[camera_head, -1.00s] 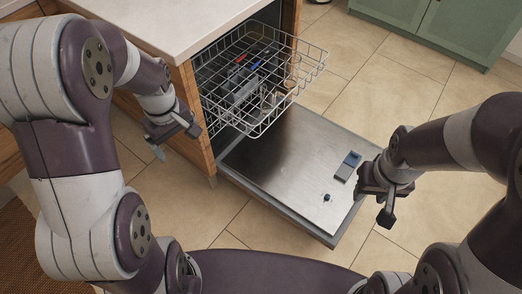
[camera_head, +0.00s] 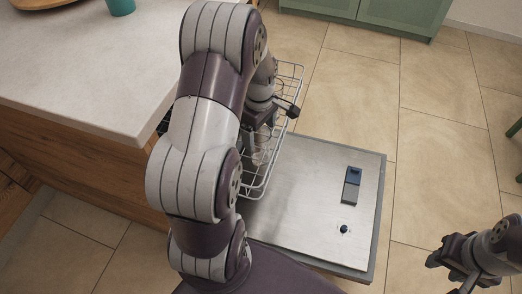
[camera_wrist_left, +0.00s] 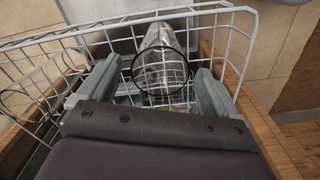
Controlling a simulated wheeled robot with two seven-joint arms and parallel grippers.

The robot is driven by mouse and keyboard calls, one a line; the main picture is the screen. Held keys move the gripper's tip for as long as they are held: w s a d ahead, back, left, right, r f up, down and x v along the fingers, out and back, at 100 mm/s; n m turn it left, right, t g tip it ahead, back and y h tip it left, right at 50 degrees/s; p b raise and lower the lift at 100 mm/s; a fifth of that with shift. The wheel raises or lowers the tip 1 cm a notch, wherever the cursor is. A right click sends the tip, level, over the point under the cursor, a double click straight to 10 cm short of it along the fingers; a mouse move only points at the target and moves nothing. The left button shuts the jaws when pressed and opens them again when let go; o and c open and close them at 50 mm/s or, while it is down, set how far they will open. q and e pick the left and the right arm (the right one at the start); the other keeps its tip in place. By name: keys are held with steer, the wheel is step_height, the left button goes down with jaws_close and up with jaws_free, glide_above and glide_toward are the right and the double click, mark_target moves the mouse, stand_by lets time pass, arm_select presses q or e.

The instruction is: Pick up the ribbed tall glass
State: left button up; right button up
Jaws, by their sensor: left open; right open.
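A clear tall glass (camera_wrist_left: 160,62) stands in the wire dishwasher rack in the left wrist view, its round rim towards the camera. My left gripper (camera_wrist_left: 153,88) is open, with one finger on each side of the glass's near end and visible gaps between. In the head view my left gripper (camera_head: 264,118) is over the rack, partly hidden by my own arm. The glass is hard to make out there. My right gripper (camera_head: 458,262) is open and empty over the floor at the lower right.
The wire rack (camera_head: 290,72) is pulled out above the open dishwasher door (camera_head: 310,190). A pale countertop (camera_head: 100,75) with a teal cup (camera_head: 120,6) is at the left. Wooden cabinet edges (camera_wrist_left: 258,120) flank the rack. Floor to the right is free.

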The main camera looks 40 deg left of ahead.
mark_target(260, 140)
arm_select(q)
step_height(260, 140, down, 5)
steer(key=shift+d+b, duration=0.1)
steer(key=shift+b, duration=0.7)
steer(key=shift+r, duration=0.1)
steer(key=c, duration=0.8)
